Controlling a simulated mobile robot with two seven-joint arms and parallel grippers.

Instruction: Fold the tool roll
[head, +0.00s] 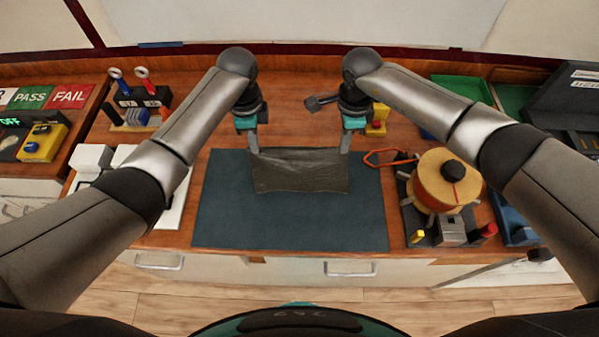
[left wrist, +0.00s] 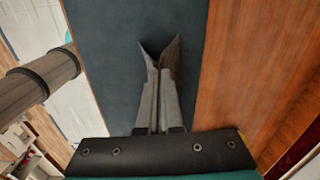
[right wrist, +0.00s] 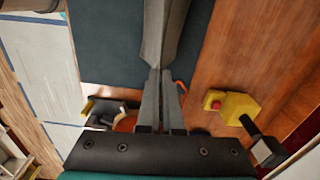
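The tool roll (head: 300,172) is a dark grey cloth over the blue-grey mat (head: 290,232), its far edge lifted and its near part hanging or lying towards me. My left gripper (head: 254,150) is shut on its far left corner. In the left wrist view a dark flap of the roll (left wrist: 172,60) stands at the fingertips. My right gripper (head: 345,150) is shut on its far right corner. In the right wrist view the roll (right wrist: 165,30) runs up from the fingertips. I cannot tell how much of the roll touches the mat.
A wire spool (head: 440,182) on a stand is right of the mat, with an orange loop (head: 388,158) nearby. A yellow block (head: 378,118) is behind my right gripper. A tool rack (head: 140,100) stands at the back left. The near part of the mat is clear.

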